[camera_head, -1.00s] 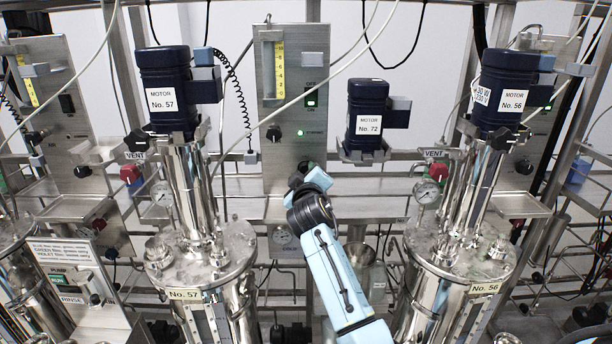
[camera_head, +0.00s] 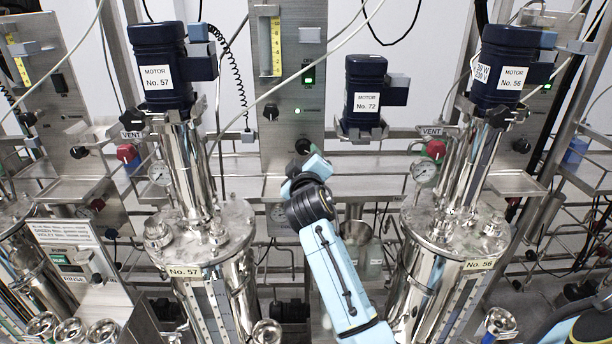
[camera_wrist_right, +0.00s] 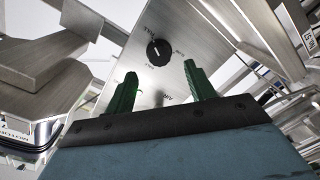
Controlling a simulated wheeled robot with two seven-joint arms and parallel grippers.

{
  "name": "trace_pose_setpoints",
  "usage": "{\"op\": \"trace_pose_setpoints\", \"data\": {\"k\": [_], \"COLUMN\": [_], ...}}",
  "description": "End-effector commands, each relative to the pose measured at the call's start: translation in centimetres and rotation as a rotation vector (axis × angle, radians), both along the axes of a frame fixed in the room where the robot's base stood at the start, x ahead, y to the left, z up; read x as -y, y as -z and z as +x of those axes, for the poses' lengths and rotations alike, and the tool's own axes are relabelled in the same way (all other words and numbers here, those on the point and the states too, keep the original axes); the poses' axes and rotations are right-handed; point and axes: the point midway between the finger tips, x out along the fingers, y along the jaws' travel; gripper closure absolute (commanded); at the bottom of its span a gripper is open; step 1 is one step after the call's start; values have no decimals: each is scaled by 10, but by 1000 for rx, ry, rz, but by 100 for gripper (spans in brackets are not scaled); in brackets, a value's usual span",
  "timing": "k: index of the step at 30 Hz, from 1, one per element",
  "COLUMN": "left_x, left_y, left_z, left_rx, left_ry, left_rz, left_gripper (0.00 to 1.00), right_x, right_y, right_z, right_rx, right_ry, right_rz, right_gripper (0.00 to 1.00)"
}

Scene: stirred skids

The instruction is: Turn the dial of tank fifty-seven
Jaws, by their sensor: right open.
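Tank fifty-seven (camera_head: 203,230) is a steel vessel left of centre, with a "No. 57" label and a dark blue motor (camera_head: 160,60) above. A steel panel just right of it carries a black dial (camera_head: 270,112). In the right wrist view a black dial with a white pointer mark (camera_wrist_right: 158,52) sits on a steel panel, beyond my fingertips. My right gripper (camera_wrist_right: 161,82) is open, its two green fingers apart and empty, clear of the dial. My left gripper is out of view.
Tank fifty-six (camera_head: 453,240) stands on the right, with motor 72 (camera_head: 376,95) between the tanks. A thin pale cable crosses the panel near the dial. Steel rails and shelves run behind my arm. Another control panel (camera_head: 75,250) stands at lower left.

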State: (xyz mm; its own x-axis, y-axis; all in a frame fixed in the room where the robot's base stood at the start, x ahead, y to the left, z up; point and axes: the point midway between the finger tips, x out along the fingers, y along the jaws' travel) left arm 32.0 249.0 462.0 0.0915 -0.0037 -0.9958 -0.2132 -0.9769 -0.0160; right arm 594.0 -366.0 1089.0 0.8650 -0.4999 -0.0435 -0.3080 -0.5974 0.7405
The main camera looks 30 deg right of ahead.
Motion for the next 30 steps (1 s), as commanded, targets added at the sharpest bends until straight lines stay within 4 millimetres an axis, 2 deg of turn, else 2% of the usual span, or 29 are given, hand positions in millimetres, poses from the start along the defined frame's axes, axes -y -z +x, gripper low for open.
{"op": "trace_pose_setpoints", "data": {"k": [6,12,18,30], "left_x": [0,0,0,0], "left_y": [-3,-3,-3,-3], "left_z": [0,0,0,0], "left_rx": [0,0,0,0], "left_ry": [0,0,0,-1], "left_rz": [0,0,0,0], "left_gripper": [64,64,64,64], "right_x": [-24,-38,-43,-43], "right_y": [-2,-2,-4,-4], "right_z": [-41,-66,-75,-75], "right_rx": [0,-2,-1,-1], "right_ry": [-1,0,0,1], "right_rz": [1,2,1,0], "right_gripper": [46,46,46,46]}}
